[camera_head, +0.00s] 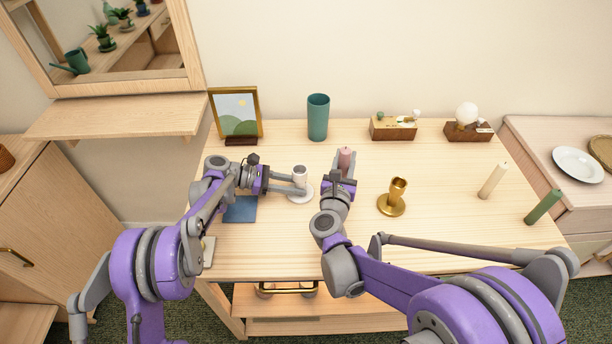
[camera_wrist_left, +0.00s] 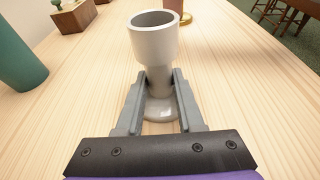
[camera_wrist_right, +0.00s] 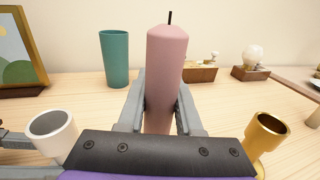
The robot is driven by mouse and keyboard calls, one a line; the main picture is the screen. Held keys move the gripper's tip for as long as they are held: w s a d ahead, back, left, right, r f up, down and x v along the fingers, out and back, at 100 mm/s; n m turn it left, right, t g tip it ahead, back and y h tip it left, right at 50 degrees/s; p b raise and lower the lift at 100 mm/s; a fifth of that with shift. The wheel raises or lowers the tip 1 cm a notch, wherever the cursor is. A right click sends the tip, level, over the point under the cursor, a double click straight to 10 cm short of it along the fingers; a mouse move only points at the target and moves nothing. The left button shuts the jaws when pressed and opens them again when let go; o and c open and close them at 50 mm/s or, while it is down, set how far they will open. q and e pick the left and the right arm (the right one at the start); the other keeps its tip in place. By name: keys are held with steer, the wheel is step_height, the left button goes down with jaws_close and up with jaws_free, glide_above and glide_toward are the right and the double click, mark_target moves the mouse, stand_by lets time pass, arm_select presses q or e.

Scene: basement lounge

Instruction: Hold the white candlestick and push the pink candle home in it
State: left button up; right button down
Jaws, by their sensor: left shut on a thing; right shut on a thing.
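The white candlestick (camera_head: 299,180) stands upright on the table, with an empty cup at its top. My left gripper (camera_head: 287,181) is shut on its stem below the cup, as the left wrist view of the candlestick (camera_wrist_left: 154,45) shows. The pink candle (camera_head: 345,158) is upright in my right gripper (camera_head: 341,170), which is shut on it. In the right wrist view the candle (camera_wrist_right: 166,65) has a dark wick at its top; its lower end is hidden by the gripper. The candle is apart from the candlestick, to its right in the head view.
A brass candlestick (camera_head: 393,199) stands right of my right gripper. A cream candle (camera_head: 493,181) and a green candle (camera_head: 542,206) are at the right. A teal vase (camera_head: 318,117), a picture frame (camera_head: 237,114) and two wooden blocks line the back. A blue cloth (camera_head: 241,209) lies front left.

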steer(key=w+a+r+y, duration=0.1)
steer(key=w+a+r, duration=0.2)
steer(key=a+r, duration=0.8)
step_height(320, 180, down, 9)
steer(key=shift+s+n, duration=0.2)
steer(key=shift+n, duration=0.1)
steer(key=shift+f, duration=0.2)
steer(key=c, duration=0.6)
jaws_free()
